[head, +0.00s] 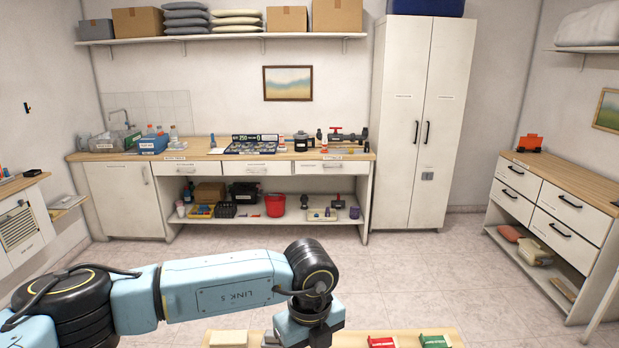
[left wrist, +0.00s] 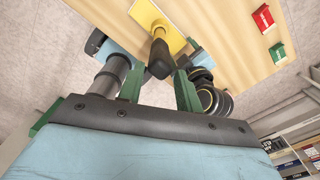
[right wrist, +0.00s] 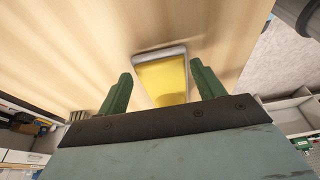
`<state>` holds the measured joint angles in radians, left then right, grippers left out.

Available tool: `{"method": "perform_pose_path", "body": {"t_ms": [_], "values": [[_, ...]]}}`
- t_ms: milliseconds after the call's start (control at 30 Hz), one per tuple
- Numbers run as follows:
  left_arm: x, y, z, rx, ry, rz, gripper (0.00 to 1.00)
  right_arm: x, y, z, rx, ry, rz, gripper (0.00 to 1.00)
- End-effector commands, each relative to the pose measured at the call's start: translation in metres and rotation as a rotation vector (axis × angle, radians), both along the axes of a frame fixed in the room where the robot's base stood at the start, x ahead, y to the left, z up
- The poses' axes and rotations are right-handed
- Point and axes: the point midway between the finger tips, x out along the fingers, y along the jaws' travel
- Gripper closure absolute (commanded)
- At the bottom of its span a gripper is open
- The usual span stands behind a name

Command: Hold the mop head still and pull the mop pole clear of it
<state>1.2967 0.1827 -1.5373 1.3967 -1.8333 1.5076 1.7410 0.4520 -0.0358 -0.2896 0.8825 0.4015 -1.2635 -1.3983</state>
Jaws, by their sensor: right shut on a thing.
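The mop head is a flat yellow piece with a pale rim on the wooden table. It shows in the left wrist view (left wrist: 172,24) and the right wrist view (right wrist: 163,82). A dark mop pole (left wrist: 160,58) points up from it toward the left wrist camera. My left gripper (left wrist: 160,71) is open, with its green fingers either side of the pole's end and gaps showing. My right gripper (right wrist: 158,68) is shut on the mop head, a finger along each side; the contact is partly hidden. In the head view my left arm hides the mop.
A red bin (head: 382,342) and a green bin (head: 435,341) stand on the table (head: 354,340) to the right. A pale block (head: 228,339) lies at its left. A long counter (head: 215,157) and a tall cabinet (head: 421,120) stand across open floor.

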Motion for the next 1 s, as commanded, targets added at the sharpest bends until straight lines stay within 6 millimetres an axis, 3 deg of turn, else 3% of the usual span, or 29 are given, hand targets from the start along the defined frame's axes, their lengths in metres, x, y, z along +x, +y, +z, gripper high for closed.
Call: {"method": "perform_pose_path", "body": {"t_ms": [33, 167, 1000], "values": [[0.000, 0.000, 0.000, 0.000, 0.000, 0.000, 0.84, 0.000, 0.000, 0.000, 0.000, -0.001, 0.000, 0.60], [0.000, 0.000, 0.000, 0.000, 0.000, 0.000, 1.00, 0.000, 0.000, 0.000, 0.000, -0.001, 0.000, 0.60], [0.000, 0.000, 0.012, 0.000, -0.001, 0.000, 1.00, 0.000, 0.000, 0.000, 0.000, 0.000, 0.000, 0.60]]}}
